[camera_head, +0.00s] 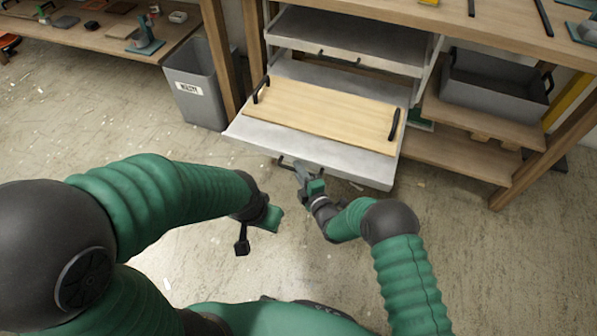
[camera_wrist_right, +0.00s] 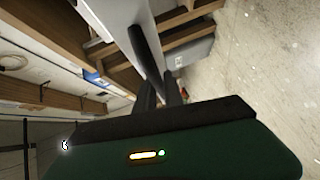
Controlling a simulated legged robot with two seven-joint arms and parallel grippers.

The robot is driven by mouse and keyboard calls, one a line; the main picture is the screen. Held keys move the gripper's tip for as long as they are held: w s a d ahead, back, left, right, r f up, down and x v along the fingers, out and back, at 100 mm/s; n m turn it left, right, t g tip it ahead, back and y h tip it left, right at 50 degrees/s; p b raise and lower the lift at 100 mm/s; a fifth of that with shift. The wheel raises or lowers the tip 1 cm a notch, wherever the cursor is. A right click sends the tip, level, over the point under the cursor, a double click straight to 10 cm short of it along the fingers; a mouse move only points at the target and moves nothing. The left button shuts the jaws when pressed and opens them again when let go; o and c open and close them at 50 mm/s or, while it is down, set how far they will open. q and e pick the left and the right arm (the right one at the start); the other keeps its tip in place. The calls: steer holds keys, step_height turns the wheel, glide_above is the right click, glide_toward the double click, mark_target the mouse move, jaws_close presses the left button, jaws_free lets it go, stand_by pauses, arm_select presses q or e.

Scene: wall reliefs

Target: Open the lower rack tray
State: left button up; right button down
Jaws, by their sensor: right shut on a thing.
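The lower rack tray (camera_head: 370,170) is a light grey tray that stands out well forward of the rack. A pale wooden board (camera_head: 330,112) with a black handle at each end lies on it. My right gripper (camera_head: 300,172) is at the tray's front edge, shut on its dark handle (camera_head: 285,164), which it partly hides. In the right wrist view, my right gripper's dark fingers (camera_wrist_right: 160,95) meet a dark bar beside the grey tray (camera_wrist_right: 112,15). My left gripper (camera_head: 243,240) hangs over the floor, apart from the tray; its opening is unclear.
The upper rack tray (camera_head: 345,38) sits above, with its own dark handle. A grey bin (camera_head: 195,85) stands left of the rack. A grey crate (camera_head: 495,90) rests on a wooden shelf (camera_head: 455,153) at the right. The concrete floor in front is mostly clear.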

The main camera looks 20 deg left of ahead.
steer(key=shift+s+f, duration=0.1)
steer(key=shift+f, duration=0.15)
steer(key=c, duration=1.7)
jaws_free()
steer(key=shift+r, duration=0.15)
steer(key=shift+d, duration=0.15)
steer(key=p+v, duration=0.6)
steer(key=v, duration=1)
steer(key=shift+s+d, duration=0.1)
steer(key=shift+s, duration=0.15)
